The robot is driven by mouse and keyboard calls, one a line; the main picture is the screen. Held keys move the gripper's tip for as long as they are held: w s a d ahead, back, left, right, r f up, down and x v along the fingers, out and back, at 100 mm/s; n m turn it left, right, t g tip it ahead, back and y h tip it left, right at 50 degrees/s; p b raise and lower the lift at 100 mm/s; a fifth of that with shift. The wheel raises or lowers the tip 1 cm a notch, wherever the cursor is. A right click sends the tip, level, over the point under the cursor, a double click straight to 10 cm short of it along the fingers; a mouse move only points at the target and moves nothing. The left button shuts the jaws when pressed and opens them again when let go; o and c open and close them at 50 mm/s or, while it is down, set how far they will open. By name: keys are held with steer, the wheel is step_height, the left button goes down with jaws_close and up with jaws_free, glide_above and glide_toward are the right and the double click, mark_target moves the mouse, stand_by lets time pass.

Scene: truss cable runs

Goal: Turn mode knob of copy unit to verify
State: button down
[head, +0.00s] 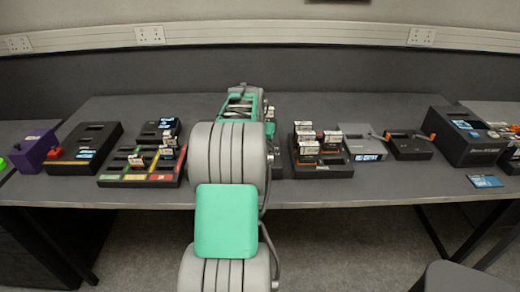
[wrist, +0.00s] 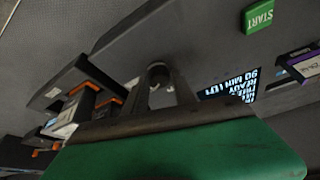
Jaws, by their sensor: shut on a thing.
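The copy unit (wrist: 205,45) shows in the wrist view as a dark grey panel with a green START button (wrist: 262,16) and a lit display (wrist: 230,86). Its text is upside down and includes "90 MIN LEFT" and "READY". My gripper (wrist: 160,88) is at the panel, its dark fingers shut on a round dark knob (wrist: 158,72), the mode knob. The knob's pointer and mode labels cannot be made out. In the head view my arm hides the knob, the fingertips and most of the unit.
In the head view, a tray with cartridges (head: 321,171), a grey unit with a display (head: 368,156) and a large dark box (head: 465,137) stand right of my arm. A colour-striped tray (head: 140,180) and a purple box (head: 36,151) stand left. The table's front strip is mostly clear.

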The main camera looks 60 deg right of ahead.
steer(key=shift+s+n+t+y, duration=0.1)
steer(key=shift+n+t+y, duration=0.3)
steer(key=shift+n, duration=1.2)
steer(key=c, duration=1)
jaws_free()
steer(key=shift+c, duration=0.2)
steer(key=v, duration=0.8)
steer(key=shift+s, duration=0.15)
steer(key=shift+f, duration=0.1)
